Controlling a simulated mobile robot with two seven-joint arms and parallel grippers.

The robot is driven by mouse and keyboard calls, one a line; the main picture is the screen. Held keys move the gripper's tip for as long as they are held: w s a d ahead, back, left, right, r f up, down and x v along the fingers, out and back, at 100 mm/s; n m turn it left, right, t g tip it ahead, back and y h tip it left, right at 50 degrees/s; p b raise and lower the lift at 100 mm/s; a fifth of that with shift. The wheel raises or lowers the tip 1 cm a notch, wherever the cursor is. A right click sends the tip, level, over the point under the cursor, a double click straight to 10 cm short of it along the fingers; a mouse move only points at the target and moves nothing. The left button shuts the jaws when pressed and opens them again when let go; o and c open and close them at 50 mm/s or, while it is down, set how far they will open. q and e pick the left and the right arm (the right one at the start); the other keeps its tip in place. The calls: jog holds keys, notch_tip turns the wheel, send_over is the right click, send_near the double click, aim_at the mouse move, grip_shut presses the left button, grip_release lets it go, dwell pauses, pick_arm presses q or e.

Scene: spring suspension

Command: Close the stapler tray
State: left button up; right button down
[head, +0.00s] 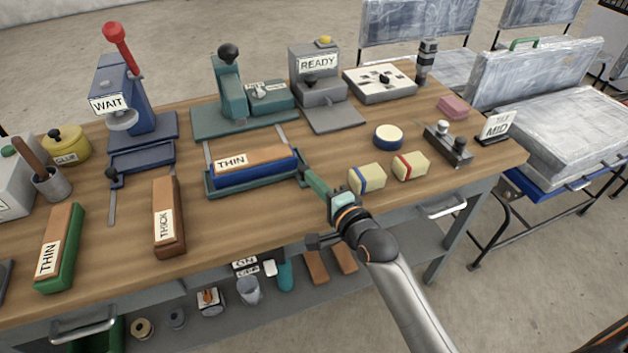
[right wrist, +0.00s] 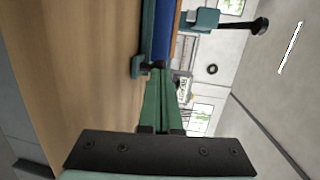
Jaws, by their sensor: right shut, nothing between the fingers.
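The teal stapler (head: 232,90) stands at the back of the bench. Its teal tray (head: 212,190) is slid out toward the front on two grey rails (head: 281,134). In the tray lies a brown and blue block labelled THIN (head: 262,159). My right gripper (head: 306,174) is shut and empty, its green fingers at the tray's right end. In the right wrist view the shut fingertips (right wrist: 159,72) are close to a small dark knob on the tray's end (right wrist: 138,66); I cannot tell whether they touch. My left gripper is not in view.
A blue machine marked WAIT (head: 125,95) and a grey one marked READY (head: 315,75) flank the stapler. Cream blocks (head: 367,178) and a round blue-edged tin (head: 388,137) lie right of the tray.

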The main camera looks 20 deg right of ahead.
aim_at(296, 148)
jog(key=x, duration=0.3)
jog(key=d+r+b+x, duration=0.1)
jog(key=x, duration=0.6)
jog(key=shift+w+d+r, duration=0.15)
jog(key=shift+w+d, duration=0.1)
jog(key=shift+w, duration=0.35)
jog(key=shift+w+b, duration=0.3)
jog(key=shift+w, duration=0.1)
jog(key=shift+w+r, duration=0.1)
jog(key=shift+r, duration=0.05)
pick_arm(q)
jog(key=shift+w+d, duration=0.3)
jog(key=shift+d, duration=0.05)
pick_arm(e)
jog(key=shift+r, duration=0.25)
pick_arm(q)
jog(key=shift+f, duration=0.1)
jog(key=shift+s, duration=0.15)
